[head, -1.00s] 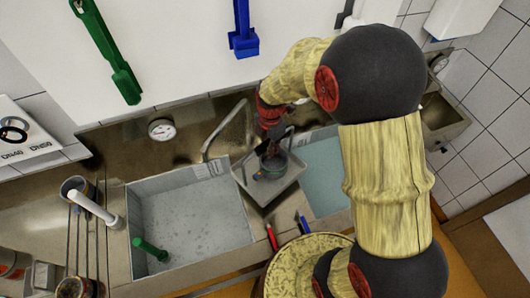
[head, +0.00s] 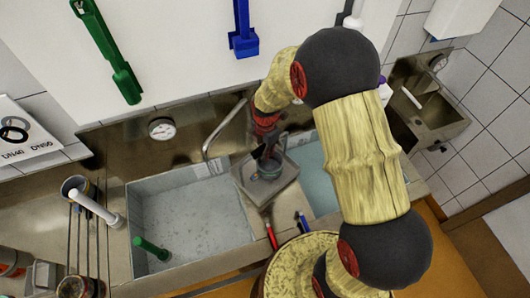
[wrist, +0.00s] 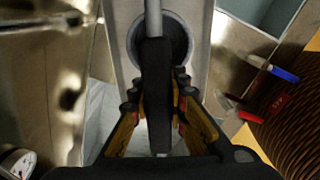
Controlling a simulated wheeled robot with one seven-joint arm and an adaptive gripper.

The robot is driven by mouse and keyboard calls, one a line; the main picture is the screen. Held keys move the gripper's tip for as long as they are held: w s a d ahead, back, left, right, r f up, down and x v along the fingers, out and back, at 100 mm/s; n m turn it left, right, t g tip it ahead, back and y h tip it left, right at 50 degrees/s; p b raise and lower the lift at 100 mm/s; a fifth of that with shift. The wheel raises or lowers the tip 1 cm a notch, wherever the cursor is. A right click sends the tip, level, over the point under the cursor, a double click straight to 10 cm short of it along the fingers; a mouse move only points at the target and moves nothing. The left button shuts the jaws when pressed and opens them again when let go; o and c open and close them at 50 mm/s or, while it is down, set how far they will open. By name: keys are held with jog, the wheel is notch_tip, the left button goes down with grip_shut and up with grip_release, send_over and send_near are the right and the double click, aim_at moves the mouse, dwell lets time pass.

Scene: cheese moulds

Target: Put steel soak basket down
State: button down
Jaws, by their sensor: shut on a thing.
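The steel soak basket (head: 287,185) is a squarish light-grey metal box in the middle of the head view. It is above the strip between the two basins. A round dark cup (head: 268,172) sits inside it. In the wrist view its pale walls (wrist: 117,45) show, with the cup beneath the handle. My gripper (head: 266,151) is over the basket. In the wrist view my gripper (wrist: 158,105) is shut on the basket's black handle grip (wrist: 157,70), which sits on a thin rod. I cannot tell whether the basket's underside touches anything.
The left basin (head: 190,225) holds greyish liquid and a green-handled tool (head: 150,247). The right basin (head: 312,180) holds pale blue liquid, partly behind my arm. A tap (head: 222,128) arches behind the basket. Red (head: 271,236) and blue (head: 302,222) pens lie at the front edge.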

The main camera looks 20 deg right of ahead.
jog(key=c, duration=1.8)
grip_release()
jog(key=shift+f, duration=0.1)
jog(key=shift+o, duration=0.3)
notch_tip(320, 180, up, 12)
jog(key=shift+s+r, duration=0.1)
jog(key=s+r+m+t, duration=0.5)
jog(key=s+r+m, duration=1.6)
jog(key=m, duration=0.1)
jog(key=shift+s, duration=0.4)
